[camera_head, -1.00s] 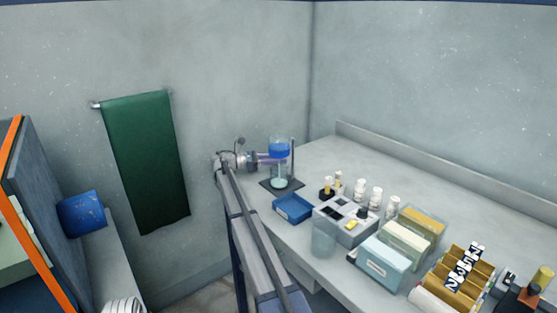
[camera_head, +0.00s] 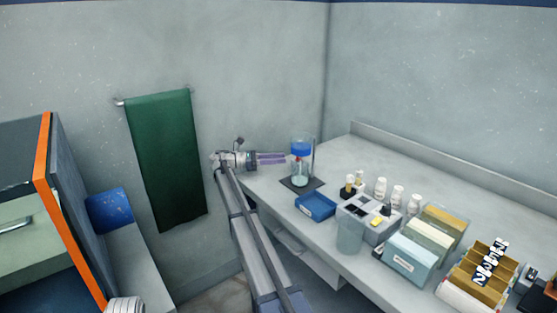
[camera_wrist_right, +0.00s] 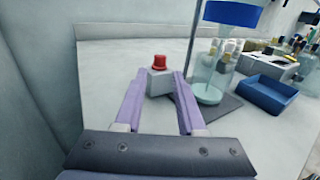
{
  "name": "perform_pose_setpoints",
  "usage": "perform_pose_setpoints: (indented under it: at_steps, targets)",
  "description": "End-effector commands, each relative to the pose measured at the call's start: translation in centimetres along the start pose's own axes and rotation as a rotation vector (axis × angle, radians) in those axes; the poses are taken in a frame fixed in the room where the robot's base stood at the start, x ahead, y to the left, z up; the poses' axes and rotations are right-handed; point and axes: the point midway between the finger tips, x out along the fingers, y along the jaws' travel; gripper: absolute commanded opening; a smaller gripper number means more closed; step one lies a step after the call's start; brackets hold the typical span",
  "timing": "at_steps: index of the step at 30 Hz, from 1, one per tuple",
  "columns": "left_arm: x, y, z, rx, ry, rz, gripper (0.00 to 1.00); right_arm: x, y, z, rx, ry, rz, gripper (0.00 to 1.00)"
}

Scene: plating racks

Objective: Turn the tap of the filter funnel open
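The filter funnel (camera_head: 301,149) stands upright on a dark base at the far left end of the bench, with a blue upper part and a clear vessel below. It also shows in the right wrist view (camera_wrist_right: 232,14), at the right. My right gripper (camera_head: 286,157) is just left of the funnel, apart from it. In the right wrist view its fingers (camera_wrist_right: 157,76) are open and empty. A red knob on a grey block (camera_wrist_right: 159,63) appears between and beyond the fingertips. I cannot clearly make out the funnel's tap. My left gripper is not in view.
A blue tray (camera_head: 315,207) lies in front of the funnel. White bottles (camera_head: 380,187), a clear beaker (camera_head: 350,236) and file boxes (camera_head: 412,255) crowd the bench to the right. A green towel (camera_head: 168,165) hangs on the left wall.

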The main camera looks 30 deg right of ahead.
Motion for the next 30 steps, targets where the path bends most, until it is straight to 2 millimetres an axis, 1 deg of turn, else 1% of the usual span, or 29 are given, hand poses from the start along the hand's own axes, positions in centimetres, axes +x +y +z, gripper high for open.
perform_pose_setpoints:
  at_steps: [5,7,12,17,21,25,28,30]
  targets:
    - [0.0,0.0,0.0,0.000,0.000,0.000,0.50,0.1,-0.1,0.0,0.000,0.000,0.001,0.39]
    - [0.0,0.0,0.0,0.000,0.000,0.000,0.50,0.4,-0.7,0.0,0.000,0.000,0.027,0.39]
    - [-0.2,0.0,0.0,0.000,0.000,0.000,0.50,1.8,-3.1,0.2,0.000,0.000,0.244,0.39]
    - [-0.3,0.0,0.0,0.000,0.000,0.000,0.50,1.8,-4.2,0.3,0.000,0.000,0.438,0.39]
    - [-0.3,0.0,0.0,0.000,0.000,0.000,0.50,1.4,-4.2,0.3,0.000,0.000,0.517,0.39]
    - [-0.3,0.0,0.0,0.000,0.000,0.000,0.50,1.4,-3.8,0.3,0.000,0.000,0.527,0.39]
    - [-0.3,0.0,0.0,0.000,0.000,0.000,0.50,2.0,-3.4,0.3,0.000,0.000,0.524,0.39]
    - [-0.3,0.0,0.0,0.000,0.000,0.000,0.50,2.9,-2.9,0.3,0.000,0.000,0.523,0.39]
